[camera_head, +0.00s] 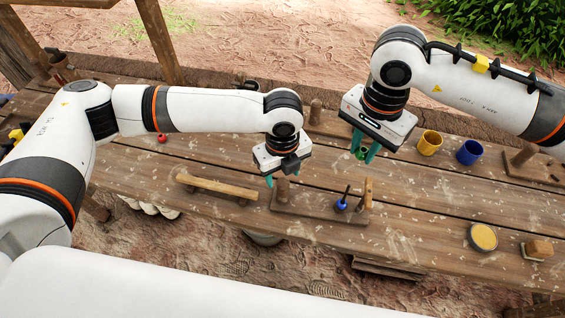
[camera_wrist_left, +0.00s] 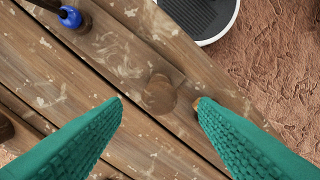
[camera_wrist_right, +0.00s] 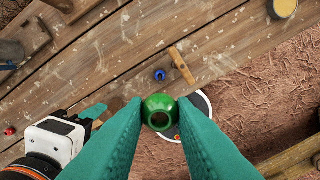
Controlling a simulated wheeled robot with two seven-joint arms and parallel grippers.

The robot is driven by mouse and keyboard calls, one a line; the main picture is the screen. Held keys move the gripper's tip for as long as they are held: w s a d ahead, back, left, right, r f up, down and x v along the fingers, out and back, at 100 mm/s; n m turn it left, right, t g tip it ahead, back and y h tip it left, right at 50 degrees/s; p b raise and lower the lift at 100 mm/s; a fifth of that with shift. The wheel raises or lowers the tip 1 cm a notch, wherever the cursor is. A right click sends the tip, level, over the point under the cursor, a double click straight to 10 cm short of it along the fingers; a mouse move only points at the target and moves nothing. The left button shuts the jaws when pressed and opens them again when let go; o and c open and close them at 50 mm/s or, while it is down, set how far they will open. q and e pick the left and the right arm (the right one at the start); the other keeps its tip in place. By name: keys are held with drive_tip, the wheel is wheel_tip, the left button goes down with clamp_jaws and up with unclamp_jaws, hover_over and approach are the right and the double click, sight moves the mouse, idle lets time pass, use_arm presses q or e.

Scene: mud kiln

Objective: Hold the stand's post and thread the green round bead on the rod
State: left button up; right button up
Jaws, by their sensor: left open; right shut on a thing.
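The stand's wooden base (camera_head: 312,207) lies near the table's front edge, with a short round post (camera_head: 283,190) at its left end. A thin dark rod (camera_head: 347,192) rises from its right part, with a blue bead (camera_head: 342,205) at the rod's foot. In the left wrist view, the post (camera_wrist_left: 159,94) shows from above, between and slightly beyond my open left gripper (camera_wrist_left: 160,101). My right gripper (camera_head: 367,150) is shut on the green round bead (camera_wrist_right: 160,112), held above the table behind the stand. The bead's hole faces the right wrist camera.
A wooden bar (camera_head: 215,187) lies left of the stand. A yellow mug (camera_head: 429,144) and a blue mug (camera_head: 469,152) stand at right.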

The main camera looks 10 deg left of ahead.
sight(283, 191)
use_arm(q)
wheel_tip(283, 191, down, 9)
idle(0.3)
drive_tip(key=shift+c, duration=0.2)
clamp_jaws()
idle(0.4)
use_arm(e)
wheel_tip(283, 191, down, 6)
drive_tip(key=shift+r, duration=0.1)
idle(0.3)
